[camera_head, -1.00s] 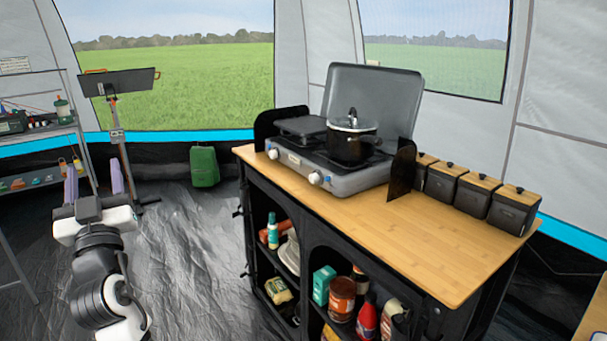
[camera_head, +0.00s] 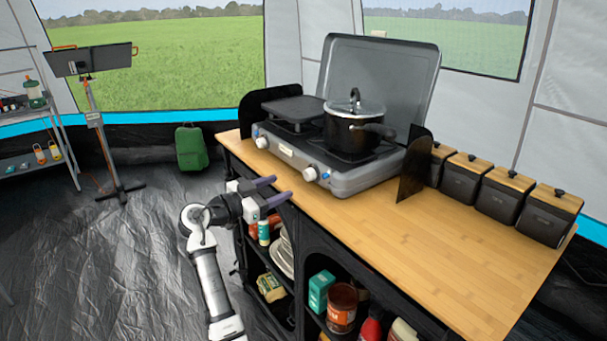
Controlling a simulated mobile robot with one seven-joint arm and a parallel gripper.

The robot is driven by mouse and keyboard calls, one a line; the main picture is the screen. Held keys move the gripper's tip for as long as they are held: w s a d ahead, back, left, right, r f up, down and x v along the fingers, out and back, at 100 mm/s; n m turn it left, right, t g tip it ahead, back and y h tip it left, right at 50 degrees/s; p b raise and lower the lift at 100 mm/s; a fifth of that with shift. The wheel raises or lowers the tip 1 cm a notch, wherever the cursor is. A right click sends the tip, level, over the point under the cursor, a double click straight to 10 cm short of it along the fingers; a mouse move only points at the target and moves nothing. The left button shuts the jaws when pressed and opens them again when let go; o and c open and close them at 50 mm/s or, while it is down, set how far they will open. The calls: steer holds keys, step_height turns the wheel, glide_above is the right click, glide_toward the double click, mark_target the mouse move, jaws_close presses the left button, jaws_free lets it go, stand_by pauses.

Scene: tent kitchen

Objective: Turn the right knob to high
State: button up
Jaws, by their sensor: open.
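A grey two-burner camping stove (camera_head: 350,181) with its lid raised stands on the wooden counter. Its right knob (camera_head: 310,174) is a white dial on the front face, with a small blue part beside it. The left knob (camera_head: 261,142) is a similar white dial at the front left. A dark pot with a glass lid (camera_head: 352,132) sits on the right burner. My gripper (camera_head: 271,190) is open and empty. Its two purple-grey fingers point right towards the counter's front edge, left of and a little below the right knob, apart from it. The knob's markings are too small to read.
The wooden counter (camera_head: 465,240) is bare in front and to the right of the stove. Black windscreen panels (camera_head: 412,170) flank the stove. Several dark canisters (camera_head: 500,194) stand at the right. Shelves below hold bottles and cans. The floor at left is open.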

mark_target(306, 176)
steer(key=p+x, duration=0.1)
steer(key=x, duration=0.8)
steer(key=shift+w+d+p, duration=0.2)
steer(key=shift+w+p, duration=0.05)
steer(key=shift+p, duration=0.1)
steer(key=shift+c, duration=0.3)
steer(key=c, duration=0.9)
